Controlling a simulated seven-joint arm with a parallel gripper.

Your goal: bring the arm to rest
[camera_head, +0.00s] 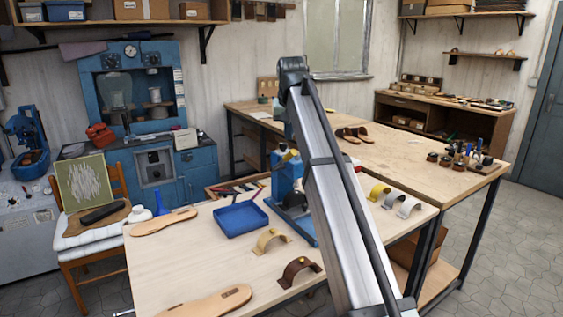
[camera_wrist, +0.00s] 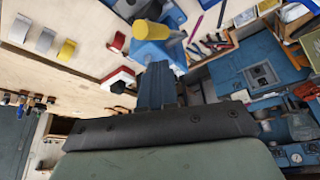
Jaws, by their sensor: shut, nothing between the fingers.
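My gripper (camera_wrist: 158,72) shows in the wrist view as dark fingers drawn together in front of a dark bar, with nothing between them. It hangs in the air over or near the workbench, and its exact height is hard to tell. In the head view my arm rises from the lower right to the middle, and I cannot make out the gripper there. A blue machine (camera_head: 287,180) stands partly hidden behind the arm; it also shows beyond the fingers in the wrist view (camera_wrist: 170,47).
The near workbench (camera_head: 190,265) carries a blue tray (camera_head: 240,219), a tan strap (camera_head: 271,240), a brown strap (camera_head: 299,270) and sandal soles (camera_head: 207,303). Yellow and grey straps (camera_head: 379,192) lie right of the arm. A chair (camera_head: 88,235) stands left. The far bench (camera_head: 400,150) has bare room.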

